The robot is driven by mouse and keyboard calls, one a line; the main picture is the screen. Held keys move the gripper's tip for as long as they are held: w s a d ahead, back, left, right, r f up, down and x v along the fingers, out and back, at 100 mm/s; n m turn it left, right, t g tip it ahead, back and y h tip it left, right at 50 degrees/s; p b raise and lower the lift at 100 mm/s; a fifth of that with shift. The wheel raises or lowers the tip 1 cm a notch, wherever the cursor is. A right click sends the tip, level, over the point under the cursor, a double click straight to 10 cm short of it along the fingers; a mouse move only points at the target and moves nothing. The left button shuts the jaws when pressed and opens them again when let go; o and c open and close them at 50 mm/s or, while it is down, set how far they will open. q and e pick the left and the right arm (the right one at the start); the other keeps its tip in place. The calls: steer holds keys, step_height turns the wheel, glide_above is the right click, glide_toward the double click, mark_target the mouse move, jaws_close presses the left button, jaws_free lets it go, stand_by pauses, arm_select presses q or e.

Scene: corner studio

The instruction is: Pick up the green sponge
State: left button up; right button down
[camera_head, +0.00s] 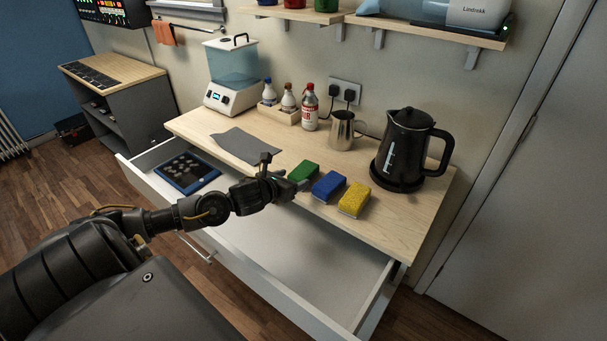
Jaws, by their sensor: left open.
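The green sponge (303,171) lies on the wooden counter (408,213), at the left end of a row of three sponges. Its near side is partly hidden by my left gripper. My left gripper (284,176) is open, at the front edge of the counter, just to the left of the green sponge. One finger points up and the other reaches toward the sponge. I cannot tell whether a finger touches it. My right gripper is not in view.
A blue sponge (328,186) and a yellow sponge (354,199) lie right of the green one. A black kettle (406,145) and a steel jug (341,131) stand behind. A grey cloth (243,146) lies left. The open drawer (290,256) juts out below, holding a blue tray (208,172).

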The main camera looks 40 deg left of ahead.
mark_target(298, 175)
arm_select(q)
steer(key=x, duration=0.2)
steer(key=p+x, duration=0.1)
steer(key=x, duration=0.1)
steer(key=shift+s+f, duration=0.1)
steer(key=shift+f, duration=0.15)
steer(key=shift+w+a+f+p, duration=0.1)
steer(key=shift+w+f+p, duration=0.2)
steer(key=shift+w, duration=0.25)
steer(key=c, duration=0.7)
steer(key=shift+c, duration=0.2)
steer(key=shift+r, duration=0.1)
steer(key=shift+r, duration=0.5)
steer(key=s+d+r+b, duration=0.1)
steer(key=s+r+b, duration=0.1)
steer(key=s+r, duration=0.9)
steer(key=shift+d+v, duration=0.3)
steer(key=shift+v, duration=1.25)
